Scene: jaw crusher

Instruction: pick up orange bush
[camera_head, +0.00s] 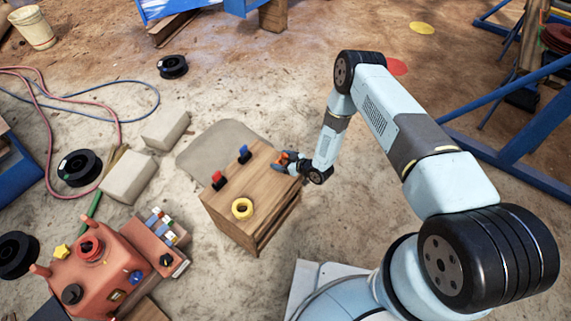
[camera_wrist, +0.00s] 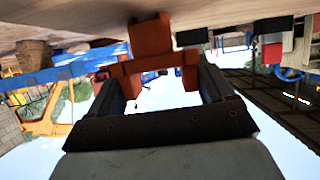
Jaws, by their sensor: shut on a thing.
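My gripper (camera_head: 289,161) is shut on the orange bush (camera_head: 284,157), at the far right corner of a wooden block (camera_head: 252,234). In the wrist view the orange bush (camera_wrist: 150,66) is an orange-red piece between the two fingers of my gripper (camera_wrist: 160,85). Part of it reaches up to the wooden surface along the top of that picture. I cannot tell if it still touches the wood. In the head view the fingers hide much of the bush.
A red machine (camera_head: 108,265) is at lower left. Pale blocks (camera_head: 129,176), a black spool (camera_head: 80,167) and hoses lie left. The sandy floor behind is mostly clear.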

